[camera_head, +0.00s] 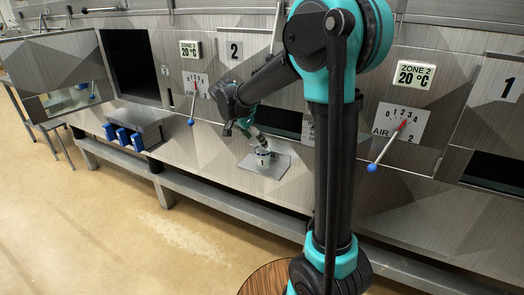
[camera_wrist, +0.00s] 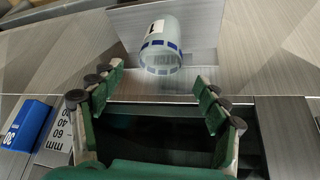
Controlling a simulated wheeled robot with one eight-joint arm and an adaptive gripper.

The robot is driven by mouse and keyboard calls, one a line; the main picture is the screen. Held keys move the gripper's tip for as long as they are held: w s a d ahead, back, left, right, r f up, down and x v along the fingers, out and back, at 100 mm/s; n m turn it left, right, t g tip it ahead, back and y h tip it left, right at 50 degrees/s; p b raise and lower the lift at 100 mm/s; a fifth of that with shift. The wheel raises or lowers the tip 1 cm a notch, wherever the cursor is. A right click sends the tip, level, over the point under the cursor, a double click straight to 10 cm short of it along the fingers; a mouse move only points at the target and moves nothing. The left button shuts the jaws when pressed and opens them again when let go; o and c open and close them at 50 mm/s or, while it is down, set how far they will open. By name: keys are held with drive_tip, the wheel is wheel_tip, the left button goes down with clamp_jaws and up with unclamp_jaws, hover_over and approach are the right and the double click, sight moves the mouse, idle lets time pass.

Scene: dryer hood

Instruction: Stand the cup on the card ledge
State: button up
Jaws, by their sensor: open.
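The pale cup (camera_head: 263,158), with a blue band and a dark mark on a white label, stands upright on the metal card ledge (camera_head: 281,163) in the head view. In the wrist view the cup (camera_wrist: 161,50) is at top centre, with its blue-banded end toward my gripper and the grey ledge (camera_wrist: 200,32) around it. My gripper (camera_head: 251,133) is just above and behind the cup in the head view. In the wrist view my gripper (camera_wrist: 158,80) has its green fingers wide apart, with nothing between them; the cup lies beyond the fingertips.
A dark slot opening (camera_head: 280,122) is in the panel behind the ledge. An AIR lever with a blue knob (camera_head: 191,121) is to the left, another blue knob (camera_head: 372,168) to the right. Several blue items (camera_head: 122,136) sit on a left shelf. A rail (camera_head: 225,190) runs below.

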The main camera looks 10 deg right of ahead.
drive_tip(key=s+d+f+n+y, duration=0.1)
drive_tip(key=s+f+n, duration=0.3)
drive_tip(key=s, duration=0.5)
drive_tip(key=s+d+f+n+y, duration=0.2)
drive_tip(key=s+d+f+n, duration=0.1)
drive_tip(key=s, duration=0.6)
drive_tip(key=s+d+f+n+t+y, duration=0.1)
drive_tip(key=s+d+f+n, duration=0.3)
drive_tip(key=s, duration=0.5)
drive_tip(key=shift+d+f+n+y, duration=0.25)
drive_tip(key=shift+f+y, duration=0.25)
drive_tip(key=shift+f, duration=0.45)
